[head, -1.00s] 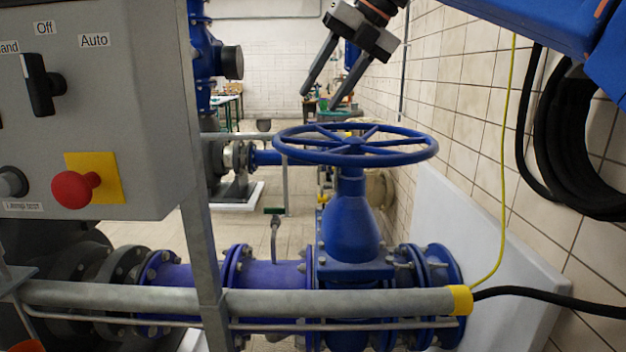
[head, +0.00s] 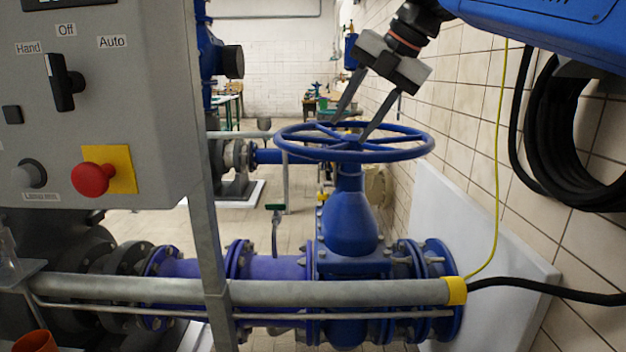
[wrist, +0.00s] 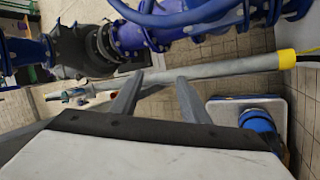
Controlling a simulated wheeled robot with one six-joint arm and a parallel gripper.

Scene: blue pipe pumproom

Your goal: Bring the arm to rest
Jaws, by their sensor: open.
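My gripper (head: 350,130) is at the upper middle of the head view, with its two fingers spread apart and nothing between them. The fingers point down and to the left. In the picture they overlap the blue handwheel (head: 418,148) of the valve; I cannot tell whether they touch it. In the wrist view my gripper's two fingers (wrist: 160,95) are apart and empty. Part of the blue wheel rim (wrist: 170,20) shows beyond them at the top. My blue arm comes in from the upper right of the head view.
A grey control panel (head: 125,130) with a red stop button (head: 90,179) fills the left. A grey rail (head: 330,293) with a yellow end (head: 455,291) crosses the front. A black coiled hose (head: 540,150) hangs on the right tiled wall. Floor shows beyond the pipes.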

